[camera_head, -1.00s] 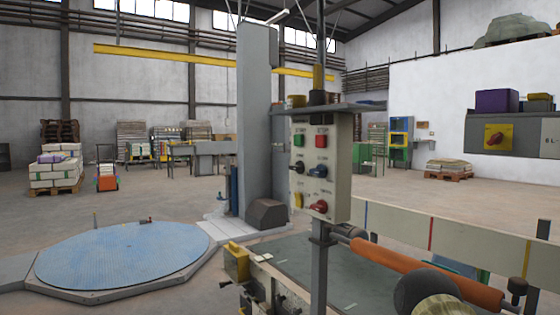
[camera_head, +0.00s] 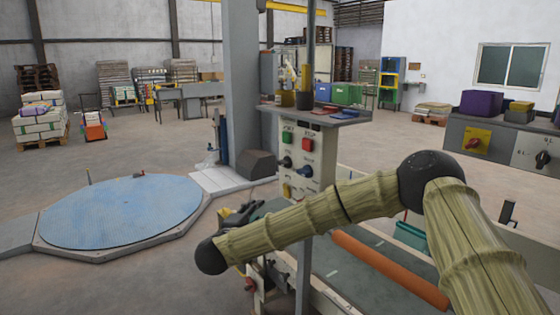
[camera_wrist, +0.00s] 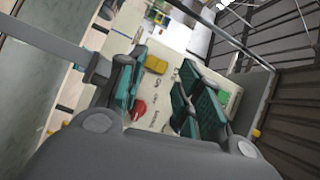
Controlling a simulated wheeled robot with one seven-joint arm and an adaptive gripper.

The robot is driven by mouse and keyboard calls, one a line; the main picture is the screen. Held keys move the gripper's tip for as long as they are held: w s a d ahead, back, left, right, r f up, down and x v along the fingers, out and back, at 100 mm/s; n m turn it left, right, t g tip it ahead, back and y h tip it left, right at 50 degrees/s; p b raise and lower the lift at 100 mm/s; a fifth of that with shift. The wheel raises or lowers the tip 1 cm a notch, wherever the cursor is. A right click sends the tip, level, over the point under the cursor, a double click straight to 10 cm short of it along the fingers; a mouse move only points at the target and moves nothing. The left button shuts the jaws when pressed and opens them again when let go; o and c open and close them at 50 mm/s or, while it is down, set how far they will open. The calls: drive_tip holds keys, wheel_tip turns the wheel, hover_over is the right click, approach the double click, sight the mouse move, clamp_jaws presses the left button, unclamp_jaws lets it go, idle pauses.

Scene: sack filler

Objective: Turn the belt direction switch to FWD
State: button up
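The pale control panel (camera_head: 322,158) stands on a post in the head view. The labels are too small to read, so I cannot tell which knob is the belt direction switch. My gripper (camera_wrist: 160,98) is open, its teal-padded fingers apart in front of the panel. Between them, the wrist view shows the red knob (camera_wrist: 138,110) and yellow part (camera_wrist: 156,64). I see no clear contact.
An orange roller (camera_head: 385,268) lies below my arm. A blue round turntable (camera_head: 120,215) is at left. A grey column (camera_head: 242,80) stands behind. Open floor lies further back.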

sight(281, 164)
wheel_tip(281, 164, up, 11)
drive_tip(key=w+d+m+g+h+p, duration=0.1)
drive_tip(key=d+m+h+p, duration=0.1)
drive_tip(key=m+h, duration=0.15)
drive_tip(key=shift+m, duration=0.35)
drive_tip(key=x, duration=1)
drive_tip(key=shift+w+f, duration=0.1)
drive_tip(key=shift+w, duration=0.4)
drive_tip(key=shift+y, duration=0.35)
clamp_jaws()
